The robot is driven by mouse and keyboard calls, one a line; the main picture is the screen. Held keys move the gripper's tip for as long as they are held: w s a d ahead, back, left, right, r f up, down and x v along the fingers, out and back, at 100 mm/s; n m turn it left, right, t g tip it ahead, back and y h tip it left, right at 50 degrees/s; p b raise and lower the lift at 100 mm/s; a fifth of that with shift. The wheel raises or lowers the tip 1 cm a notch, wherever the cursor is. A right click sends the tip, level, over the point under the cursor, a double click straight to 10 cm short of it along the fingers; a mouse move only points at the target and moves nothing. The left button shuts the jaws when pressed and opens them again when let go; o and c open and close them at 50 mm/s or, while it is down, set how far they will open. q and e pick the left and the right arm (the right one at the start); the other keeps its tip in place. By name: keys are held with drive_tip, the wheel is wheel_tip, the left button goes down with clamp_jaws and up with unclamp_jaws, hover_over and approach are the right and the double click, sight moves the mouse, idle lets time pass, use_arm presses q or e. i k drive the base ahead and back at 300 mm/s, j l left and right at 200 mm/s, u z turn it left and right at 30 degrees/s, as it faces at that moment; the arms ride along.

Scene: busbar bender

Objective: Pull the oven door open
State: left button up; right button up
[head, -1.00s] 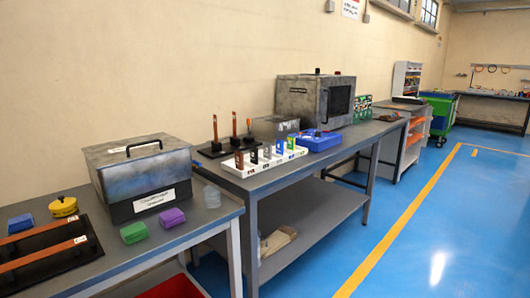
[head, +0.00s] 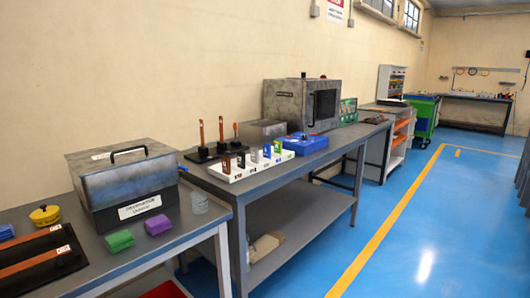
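The oven (head: 291,104) is a grey metal box on the second workbench, near the wall. Its door (head: 325,103), with a dark window, faces right and looks shut. Neither of my grippers shows in the head view.
The oven's workbench (head: 262,184) also bears a white rack (head: 238,176), a blue case (head: 306,144) and upright copper bars on a black base (head: 203,155). A nearer bench holds a labelled metal box (head: 128,185). The blue floor (head: 400,235) to the right is clear.

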sight(309, 125)
drive_tip(key=i+j+z, duration=0.25)
drive_tip(key=i+j, duration=0.2)
drive_tip(key=i, duration=0.3)
drive_tip(key=i+j+z, duration=0.25)
drive_tip(key=i+j, duration=0.35)
drive_tip(key=i, duration=0.1)
